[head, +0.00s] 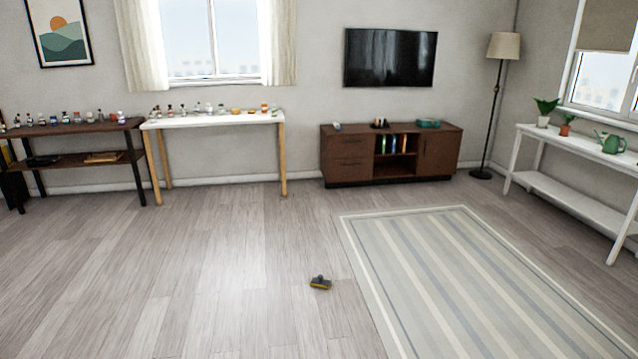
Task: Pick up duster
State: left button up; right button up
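A small duster (320,283), dark on top with a yellow lower edge, lies on the wooden floor in the lower middle of the head view. It is just left of the striped rug and apart from it. Nothing covers it. Neither of my grippers shows in the head view.
Wooden floor (200,270) around the duster is clear. A striped rug (355,240) lies to the right. Along the back stand a dark shelf (88,158), a white-topped table (180,121), a brown cabinet (437,153) and a floor lamp (503,47). A white plant bench (570,198) stands at right.

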aim_at(319, 282)
jog(key=i+l, duration=0.2)
jog(key=i, duration=0.25)
jog(key=i+l+u, duration=0.1)
jog(key=i, duration=0.4)
jog(key=i+l, duration=0.3)
jog(key=i, duration=0.15)
jog(key=i+l+u, duration=0.1)
jog(key=i, duration=0.4)
jog(key=i+l, duration=0.35)
jog(key=i+u, duration=0.05)
jog(key=i, duration=0.05)
